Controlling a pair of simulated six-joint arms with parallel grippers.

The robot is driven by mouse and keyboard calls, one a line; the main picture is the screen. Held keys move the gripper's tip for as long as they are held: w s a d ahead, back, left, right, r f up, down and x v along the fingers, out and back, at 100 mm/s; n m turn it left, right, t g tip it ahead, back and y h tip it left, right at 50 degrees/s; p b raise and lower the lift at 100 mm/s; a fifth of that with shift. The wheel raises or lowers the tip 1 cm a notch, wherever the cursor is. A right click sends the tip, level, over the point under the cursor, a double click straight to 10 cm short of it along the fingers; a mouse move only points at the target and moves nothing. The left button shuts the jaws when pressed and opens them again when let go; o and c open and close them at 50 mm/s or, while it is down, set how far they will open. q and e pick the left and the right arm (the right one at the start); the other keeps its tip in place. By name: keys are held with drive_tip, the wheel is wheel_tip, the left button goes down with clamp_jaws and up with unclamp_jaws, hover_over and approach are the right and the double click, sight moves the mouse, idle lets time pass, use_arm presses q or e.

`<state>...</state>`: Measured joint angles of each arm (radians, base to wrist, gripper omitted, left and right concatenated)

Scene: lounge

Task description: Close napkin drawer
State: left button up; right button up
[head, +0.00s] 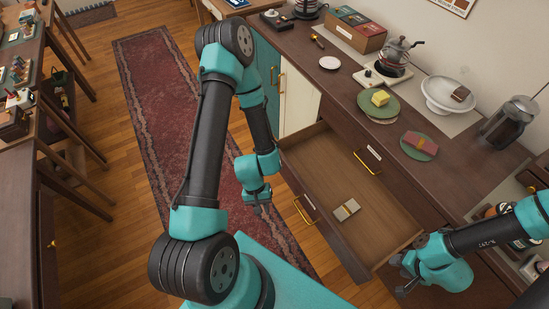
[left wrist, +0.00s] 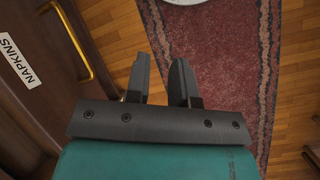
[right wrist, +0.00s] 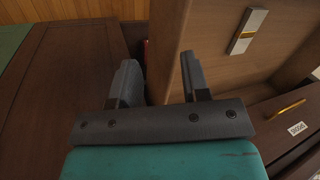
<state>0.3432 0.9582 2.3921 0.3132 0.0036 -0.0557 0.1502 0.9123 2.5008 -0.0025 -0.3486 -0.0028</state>
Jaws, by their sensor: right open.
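The napkin drawer (head: 350,178) is pulled out from the cabinet, with a pale banded bundle (head: 346,209) inside. Its front has a gold handle (head: 304,209). In the left wrist view the "NAPKINS" label (left wrist: 29,64) and the gold handle (left wrist: 70,42) are at the left. My left gripper (head: 258,194) is in front of the drawer, apart from the handle, fingers parted and empty (left wrist: 161,75). My right gripper (head: 403,275) is beside the drawer's near end wall, open. In the right wrist view its fingers (right wrist: 157,80) overlap the wall; contact cannot be told.
A closed drawer with a gold handle (head: 368,165) sits above the open one. A red rug (head: 165,90) covers clear floor at left.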

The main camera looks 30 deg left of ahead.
use_arm(q)
drive_tip(key=s+n+h, duration=0.1)
drive_tip(key=s+n, duration=0.1)
drive_tip(key=s+n+g+h, duration=0.1)
drive_tip(key=n, duration=0.1)
drive_tip(key=shift+a+f+h, duration=0.1)
drive_tip(key=shift+f+h, duration=0.15)
drive_tip(key=shift+h, duration=0.05)
drive_tip(key=shift+c, duration=1.4)
drive_tip(key=shift+s+d+n+h, duration=0.15)
drive_tip(key=shift+d+n+h, duration=0.05)
drive_tip(key=shift+n+h, duration=0.8)
clamp_jaws()
drive_tip(key=w+a+n+t, duration=0.5)
drive_tip(key=a+n+t, duration=0.3)
drive_tip(key=n+t, duration=0.1)
drive_tip(key=w+a+r+n+t+y, duration=0.1)
drive_tip(key=w+a+n+t, duration=0.5)
drive_tip(key=n+t, duration=0.3)
drive_tip(key=shift+a+r+t+y, duration=0.25)
drive_tip(key=shift+a+t+y, duration=0.05)
drive_tip(key=shift+a+t, duration=0.55)
